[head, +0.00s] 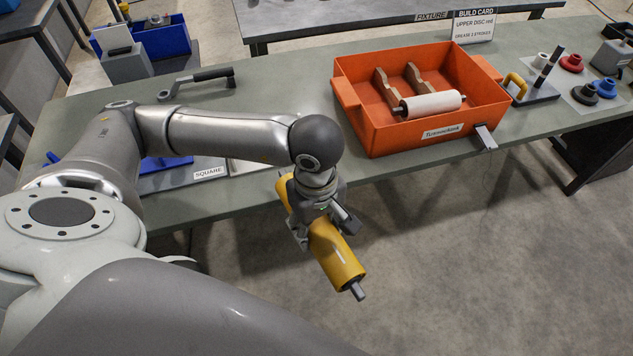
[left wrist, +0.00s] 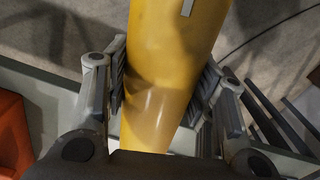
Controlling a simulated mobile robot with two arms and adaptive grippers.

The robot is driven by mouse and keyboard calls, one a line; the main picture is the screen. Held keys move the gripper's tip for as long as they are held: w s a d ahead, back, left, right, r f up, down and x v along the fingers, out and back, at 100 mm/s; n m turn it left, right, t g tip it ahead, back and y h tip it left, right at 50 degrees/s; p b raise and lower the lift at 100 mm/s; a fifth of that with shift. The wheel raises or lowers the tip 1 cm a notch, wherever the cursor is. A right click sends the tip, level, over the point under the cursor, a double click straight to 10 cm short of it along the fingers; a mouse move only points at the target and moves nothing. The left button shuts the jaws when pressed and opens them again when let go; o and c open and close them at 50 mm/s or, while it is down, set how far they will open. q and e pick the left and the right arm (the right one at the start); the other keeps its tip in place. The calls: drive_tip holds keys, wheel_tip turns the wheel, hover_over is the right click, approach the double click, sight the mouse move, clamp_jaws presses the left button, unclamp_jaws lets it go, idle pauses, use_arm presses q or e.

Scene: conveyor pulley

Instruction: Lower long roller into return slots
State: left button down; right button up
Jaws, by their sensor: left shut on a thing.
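A long yellow roller (head: 336,254) with grey shaft ends hangs in the air in front of the table's near edge, tilted, one end toward the lower right. My left gripper (head: 320,226) is shut around its middle. In the left wrist view, the yellow roller (left wrist: 165,80) lies between the two fingers of my left gripper (left wrist: 164,86). An orange bin (head: 425,138) stands on the table, up and right of the gripper. Inside it are two notched brown supports (head: 386,90) and a white roller (head: 432,104) at their near side. My right gripper is out of view.
The green-grey table (head: 285,85) has free room left of the bin. A black-handled crank (head: 197,82) and blue bin (head: 163,38) are at the back left. A yellow hook (head: 515,84), dark stand and coloured discs (head: 571,63) stand right of the bin.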

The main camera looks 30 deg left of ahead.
sight(315, 237)
use_arm(q)
wheel_tip(315, 237, down, 2)
drive_tip(key=m, duration=0.3)
drive_tip(key=shift+a+f, duration=0.1)
wheel_tip(315, 237, down, 6)
drive_tip(key=a+m, duration=0.1)
drive_tip(key=m, duration=0.8)
